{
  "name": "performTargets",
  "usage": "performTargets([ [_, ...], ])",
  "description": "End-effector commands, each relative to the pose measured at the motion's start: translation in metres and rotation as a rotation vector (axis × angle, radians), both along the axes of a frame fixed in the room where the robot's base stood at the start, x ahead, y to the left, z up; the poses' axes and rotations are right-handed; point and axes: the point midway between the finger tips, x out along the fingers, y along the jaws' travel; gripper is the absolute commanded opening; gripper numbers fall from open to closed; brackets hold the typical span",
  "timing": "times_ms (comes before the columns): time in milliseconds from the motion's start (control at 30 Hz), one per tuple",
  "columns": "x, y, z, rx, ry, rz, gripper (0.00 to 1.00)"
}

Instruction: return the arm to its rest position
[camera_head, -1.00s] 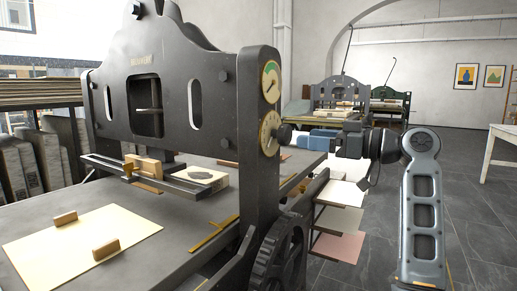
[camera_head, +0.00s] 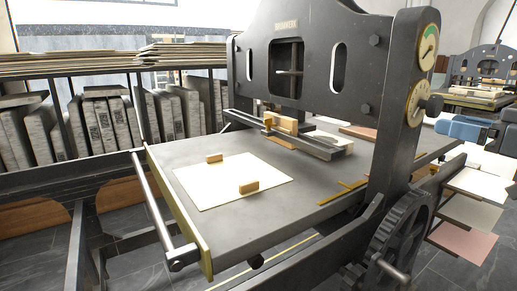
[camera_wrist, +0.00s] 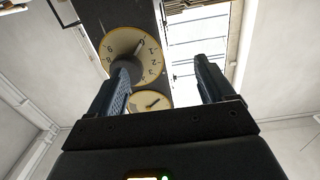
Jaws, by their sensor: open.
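My gripper (camera_head: 458,127) shows at the right edge of the head view, its blue fingers just right of the press's side upright. Most of my arm is out of view. In the wrist view my gripper (camera_wrist: 162,80) has its two fingers well apart, with nothing held between them. Beyond the fingers, the wrist view shows a numbered dial (camera_wrist: 131,52) and a smaller dial (camera_wrist: 150,101) on the dark press upright.
The large dark press (camera_head: 315,60) stands close to my gripper. Its bed (camera_head: 290,210) carries a cream sheet (camera_head: 225,190) with two wooden blocks. Shelves of stone slabs (camera_head: 105,120) stand at left. Several coloured trays (camera_head: 465,242) jut out below right. A second press (camera_head: 485,68) stands behind.

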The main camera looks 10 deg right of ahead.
Motion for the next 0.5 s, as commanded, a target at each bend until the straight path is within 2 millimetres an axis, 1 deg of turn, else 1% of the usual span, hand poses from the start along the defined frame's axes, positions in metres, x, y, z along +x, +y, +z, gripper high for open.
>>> performTargets([
  [33,0.001,0.003,-0.007,0.008,0.007,-0.004,0.82],
  [167,0.003,0.008,-0.023,0.030,0.022,-0.024,0.82],
  [267,0.005,0.014,-0.040,0.054,0.039,-0.045,0.82],
  [467,0.005,0.030,-0.087,0.109,0.085,-0.104,0.82],
  [500,0.004,0.035,-0.099,0.121,0.097,-0.120,0.82],
])
